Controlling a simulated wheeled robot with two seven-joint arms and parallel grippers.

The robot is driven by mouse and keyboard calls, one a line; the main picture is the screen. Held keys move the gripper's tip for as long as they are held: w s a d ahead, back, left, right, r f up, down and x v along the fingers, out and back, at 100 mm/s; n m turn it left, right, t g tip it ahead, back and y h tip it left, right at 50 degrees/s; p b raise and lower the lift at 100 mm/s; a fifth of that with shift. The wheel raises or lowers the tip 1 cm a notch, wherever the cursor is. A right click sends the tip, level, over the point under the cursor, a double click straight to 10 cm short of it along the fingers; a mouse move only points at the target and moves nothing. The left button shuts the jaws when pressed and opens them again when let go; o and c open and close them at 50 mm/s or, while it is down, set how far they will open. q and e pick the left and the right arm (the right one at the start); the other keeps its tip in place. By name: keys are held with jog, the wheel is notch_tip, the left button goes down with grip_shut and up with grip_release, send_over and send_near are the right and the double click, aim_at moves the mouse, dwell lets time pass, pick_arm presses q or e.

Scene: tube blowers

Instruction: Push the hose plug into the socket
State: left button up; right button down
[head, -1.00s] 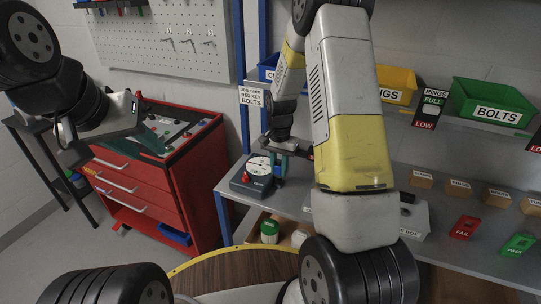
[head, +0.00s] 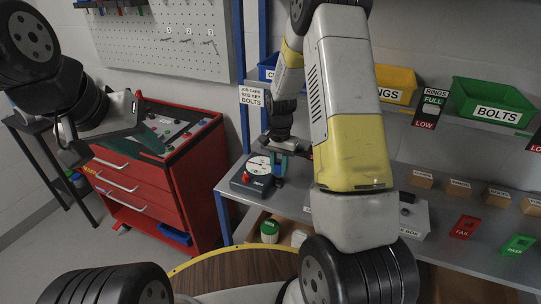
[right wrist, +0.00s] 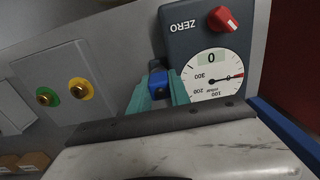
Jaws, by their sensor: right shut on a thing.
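My right gripper (head: 281,166) is at the gauge box on the bench, and its teal fingers (right wrist: 158,94) show in the right wrist view. They are shut on a small blue piece, seemingly the hose plug (right wrist: 157,78). The plug is close beside the dark gauge box (right wrist: 205,50), which has a white dial and a red ZERO knob; the box also shows in the head view (head: 250,184). The socket is not clearly visible, and I cannot tell whether the plug touches it. My left gripper (head: 150,141) hangs in front of the red cabinet, its opening unclear.
A grey box (right wrist: 55,85) with two brass fittings, ringed green and yellow, stands on the bench. Red (head: 464,227) and green (head: 518,245) tags lie at the right. Bins, including the green BOLTS bin (head: 492,103), stand on the shelf. A red tool cabinet (head: 150,190) is at the left.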

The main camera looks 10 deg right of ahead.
jog(key=shift+f, duration=0.45)
dwell(0.5)
jog(key=shift+r, duration=0.15)
jog(key=shift+r, duration=1.9)
